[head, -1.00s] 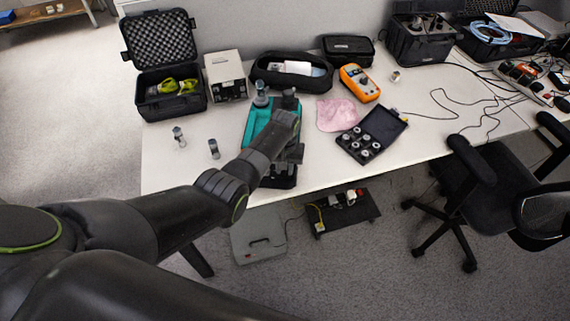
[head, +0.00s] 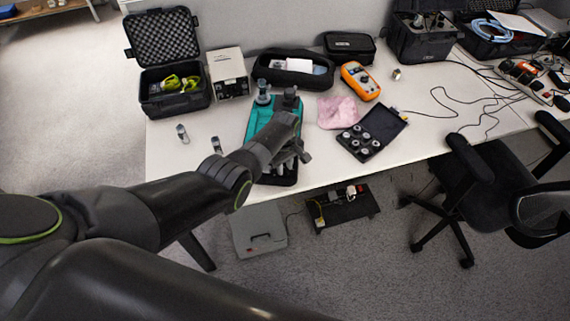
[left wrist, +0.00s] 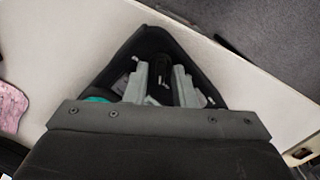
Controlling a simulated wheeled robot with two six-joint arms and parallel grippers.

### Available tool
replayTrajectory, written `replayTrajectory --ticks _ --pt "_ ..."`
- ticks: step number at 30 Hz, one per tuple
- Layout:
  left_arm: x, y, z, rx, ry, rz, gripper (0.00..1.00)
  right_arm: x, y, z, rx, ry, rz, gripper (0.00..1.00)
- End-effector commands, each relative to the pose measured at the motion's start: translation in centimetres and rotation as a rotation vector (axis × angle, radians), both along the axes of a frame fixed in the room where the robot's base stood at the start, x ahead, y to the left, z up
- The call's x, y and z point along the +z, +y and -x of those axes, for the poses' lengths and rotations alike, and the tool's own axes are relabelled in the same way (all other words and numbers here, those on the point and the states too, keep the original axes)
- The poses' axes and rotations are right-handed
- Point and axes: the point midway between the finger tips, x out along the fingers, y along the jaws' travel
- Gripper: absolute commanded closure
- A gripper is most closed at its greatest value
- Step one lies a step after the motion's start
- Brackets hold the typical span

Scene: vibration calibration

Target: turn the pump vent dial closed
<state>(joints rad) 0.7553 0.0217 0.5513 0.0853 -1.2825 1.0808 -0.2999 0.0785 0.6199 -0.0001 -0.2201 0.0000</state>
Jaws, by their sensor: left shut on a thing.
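The pump appears to be the teal and black unit (head: 257,117) on the table's front half, partly under my left arm. My left gripper (head: 287,168) is low over its near, black end. In the left wrist view, the two grey fingers (left wrist: 161,88) stand on either side of a dark upright piece (left wrist: 161,70) and are shut on it, inside the black-rimmed end of the unit. This piece is likely the vent dial; its markings and angle cannot be read. In the head view my wrist hides it. My right gripper is not in view.
Two small metal cylinders (head: 182,134) stand left of the unit. A pink cloth (head: 338,112), an orange multimeter (head: 360,80) and an open black case of small parts (head: 372,133) lie to its right. An open foam-lined case (head: 173,93) stands behind left.

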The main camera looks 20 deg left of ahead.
Motion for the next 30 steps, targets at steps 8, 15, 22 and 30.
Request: replayTrajectory --ticks 8,15,22,30 --pt "0.15 0.06 -0.15 0.058 -0.004 -0.001 0.99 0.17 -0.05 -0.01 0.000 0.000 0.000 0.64" --pt "0.14 0.06 -0.15 0.064 -0.005 0.000 0.99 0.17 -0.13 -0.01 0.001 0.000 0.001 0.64" --pt "0.15 0.06 -0.15 0.063 -0.005 0.000 0.70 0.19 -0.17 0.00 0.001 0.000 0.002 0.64" --pt "0.06 0.05 -0.06 0.062 -0.003 -0.001 0.56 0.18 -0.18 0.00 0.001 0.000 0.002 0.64"
